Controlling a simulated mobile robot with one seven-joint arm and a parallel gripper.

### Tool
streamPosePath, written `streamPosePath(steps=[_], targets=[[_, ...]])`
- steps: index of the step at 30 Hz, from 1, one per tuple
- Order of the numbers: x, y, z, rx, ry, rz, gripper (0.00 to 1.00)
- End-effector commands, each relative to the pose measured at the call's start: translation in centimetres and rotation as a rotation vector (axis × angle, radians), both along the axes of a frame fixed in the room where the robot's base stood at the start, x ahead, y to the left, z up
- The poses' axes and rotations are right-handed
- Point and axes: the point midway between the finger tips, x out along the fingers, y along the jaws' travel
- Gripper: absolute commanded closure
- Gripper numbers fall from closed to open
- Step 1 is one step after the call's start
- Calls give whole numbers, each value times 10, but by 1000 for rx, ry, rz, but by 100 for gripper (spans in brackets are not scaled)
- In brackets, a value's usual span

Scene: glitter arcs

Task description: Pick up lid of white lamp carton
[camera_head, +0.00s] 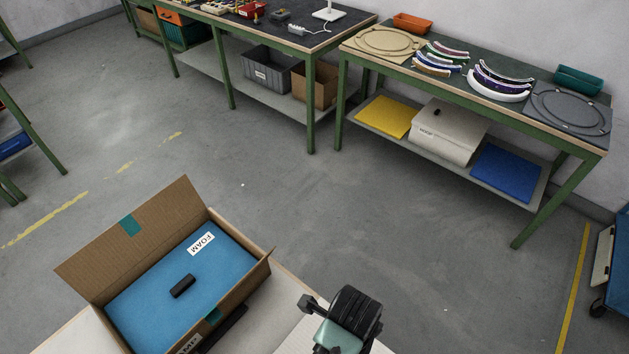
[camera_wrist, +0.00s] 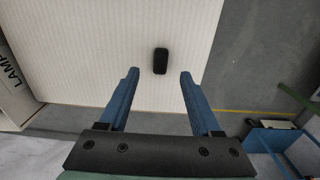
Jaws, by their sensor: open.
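A white ribbed panel (camera_wrist: 95,40) with a small black knob (camera_wrist: 160,61) fills much of the wrist view. It looks like the white lid; part of it also shows at the bottom of the head view (camera_head: 292,338). My gripper (camera_wrist: 159,73) is open over it, with the blue fingers either side of the knob and apart from it. Whether the fingertips touch the panel cannot be told. My wrist hides part of the panel in the head view, and the fingertips do not show there.
An open brown carton (camera_head: 136,267) with a partly cut-off "AMP" label holds a blue foam sheet (camera_head: 150,290) with a black handle. A carton side marked LAMP (camera_wrist: 14,85) is at the left. A workbench (camera_head: 480,90) stands behind, with a white box (camera_head: 447,133) on its shelf. Open floor lies between.

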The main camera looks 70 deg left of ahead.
Motion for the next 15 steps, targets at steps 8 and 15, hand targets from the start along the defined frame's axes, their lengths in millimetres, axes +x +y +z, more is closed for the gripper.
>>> streamPosePath(steps=[8, 15], targets=[[0, 0, -20, 0, 0, 1, 35], [-2, 1, -52, -1, 1, 1, 35]])
